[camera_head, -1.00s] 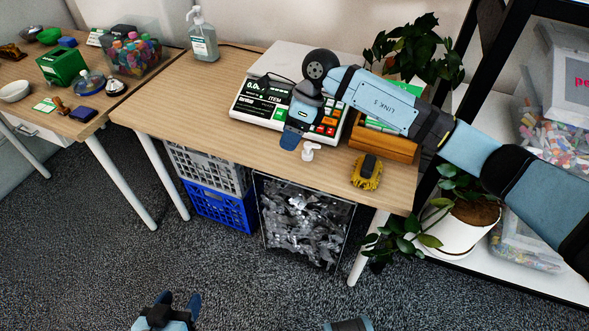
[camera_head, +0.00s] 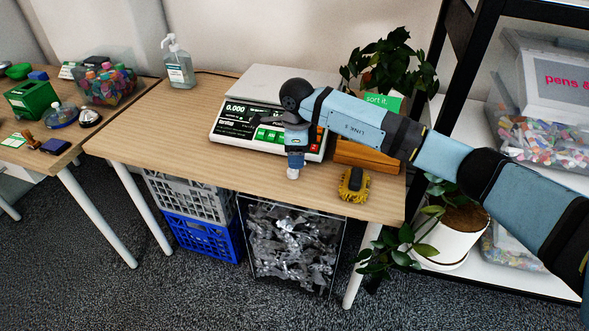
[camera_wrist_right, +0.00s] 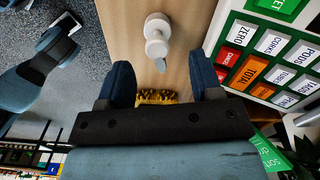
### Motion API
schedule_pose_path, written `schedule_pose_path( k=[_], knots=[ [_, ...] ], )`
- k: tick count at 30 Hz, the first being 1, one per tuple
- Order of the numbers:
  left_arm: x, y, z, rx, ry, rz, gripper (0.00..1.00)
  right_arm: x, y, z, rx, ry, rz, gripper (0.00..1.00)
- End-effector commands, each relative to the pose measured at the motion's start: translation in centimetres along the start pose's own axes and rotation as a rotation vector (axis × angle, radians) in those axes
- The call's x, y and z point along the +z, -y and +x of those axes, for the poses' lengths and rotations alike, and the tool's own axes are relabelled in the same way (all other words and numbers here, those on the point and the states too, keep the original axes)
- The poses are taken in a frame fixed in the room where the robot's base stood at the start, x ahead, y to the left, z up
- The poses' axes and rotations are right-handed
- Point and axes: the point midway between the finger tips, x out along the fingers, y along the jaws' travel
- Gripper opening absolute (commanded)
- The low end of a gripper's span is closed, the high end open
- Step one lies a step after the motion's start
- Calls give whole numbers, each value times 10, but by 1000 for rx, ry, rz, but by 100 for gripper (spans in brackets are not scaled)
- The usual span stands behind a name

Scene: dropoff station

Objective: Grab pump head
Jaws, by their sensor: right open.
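The pump head (camera_head: 293,173) is a small white piece on the wooden table, in front of the scale. In the right wrist view the pump head (camera_wrist_right: 157,36) lies a little beyond the fingertips, roughly in line with the gap between them. My right gripper (camera_head: 295,158) points down just above the pump head and partly hides it. In its wrist view the right gripper (camera_wrist_right: 161,78) has its two blue fingers apart with nothing between them. Part of my left arm shows at the left of the wrist view; its jaws are unclear.
The scale (camera_head: 232,128) stands close behind the right gripper. A yellow brush (camera_head: 353,186) lies to the right, near the front edge. A wooden box (camera_head: 362,154) and a plant (camera_head: 392,65) stand behind it. A pump bottle (camera_head: 179,68) stands at the back left. The table's left part is clear.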

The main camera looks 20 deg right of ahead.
Motion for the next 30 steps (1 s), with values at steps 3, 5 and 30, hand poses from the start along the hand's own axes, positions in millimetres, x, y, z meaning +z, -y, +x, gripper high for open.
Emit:
schedule_pose_path(
  k=[3,5,30],
  knots=[
    [2,0,2,2,-3,-2,57,1,-1,15,4,0,0,59],
    [4,0,2,3,-5,-3,57,1,-2,25,4,0,1,59],
    [0,-1,1,8,-16,-5,57,1,-1,49,1,0,0,9]
  ],
)
